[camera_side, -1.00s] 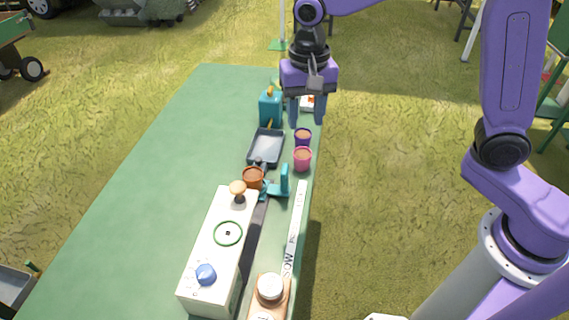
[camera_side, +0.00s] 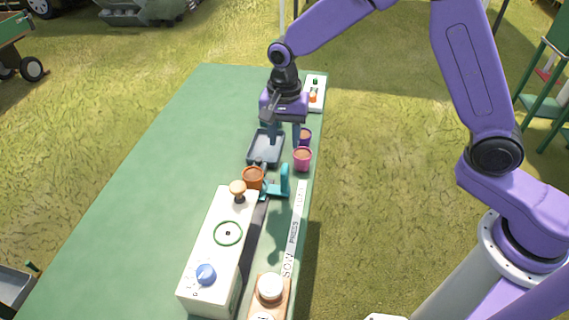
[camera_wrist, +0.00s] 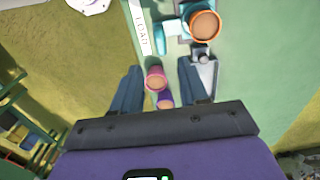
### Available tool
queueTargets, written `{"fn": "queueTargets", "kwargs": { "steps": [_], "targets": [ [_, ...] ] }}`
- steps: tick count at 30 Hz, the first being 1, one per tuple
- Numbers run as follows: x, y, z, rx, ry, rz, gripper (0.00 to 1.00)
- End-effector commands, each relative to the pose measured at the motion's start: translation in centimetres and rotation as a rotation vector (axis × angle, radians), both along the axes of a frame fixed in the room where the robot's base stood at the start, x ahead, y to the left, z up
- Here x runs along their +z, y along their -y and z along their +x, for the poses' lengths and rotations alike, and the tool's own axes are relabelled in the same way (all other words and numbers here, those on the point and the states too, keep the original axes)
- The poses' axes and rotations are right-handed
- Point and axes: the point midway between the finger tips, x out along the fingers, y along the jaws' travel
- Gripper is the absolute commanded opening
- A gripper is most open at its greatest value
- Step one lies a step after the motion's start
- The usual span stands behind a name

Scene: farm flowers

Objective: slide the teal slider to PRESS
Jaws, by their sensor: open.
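The teal slider (camera_side: 284,182) stands upright by the LOAD end of the white label strip (camera_side: 296,215). An orange-rimmed pot (camera_side: 253,178) sits just left of it, by the rail. PRESS is printed around the middle of the strip, SOW towards the near end. My gripper (camera_side: 285,138) is open and empty, pointing down beyond the slider, above the dark tray and small pots. In the wrist view, the slider (camera_wrist: 172,28) and LOAD lettering lie ahead of my open fingers (camera_wrist: 158,70); the slider is apart from them.
A pink pot (camera_side: 302,160) and a purple pot (camera_side: 305,136) stand near the table's right edge. A dark tray (camera_side: 266,150) is left of them. A cream box (camera_side: 215,245) with a wooden knob and blue dial flanks the rail. The table's left side is clear.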

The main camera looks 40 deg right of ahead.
Motion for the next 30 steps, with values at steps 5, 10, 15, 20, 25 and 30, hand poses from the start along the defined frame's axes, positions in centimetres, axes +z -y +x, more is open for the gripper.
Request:
{"fn": "queueTargets", "kwargs": {
  "steps": [5,10,15,20,25,30],
  "targets": [
    [-3.5,0.1,-0.1,0.001,-0.004,-0.003,0.44],
    [-6.5,0.1,-0.1,0.001,-0.003,-0.001,0.44],
    [-8.4,0.0,0.0,0.001,-0.001,0.000,0.44],
    [-9.2,0.0,0.0,0.001,0.001,0.001,0.44],
    [-9.4,0.0,0.0,0.001,0.001,0.001,0.44],
    [-9.3,0.0,0.0,0.001,0.001,0.001,0.27]
  ]
}}
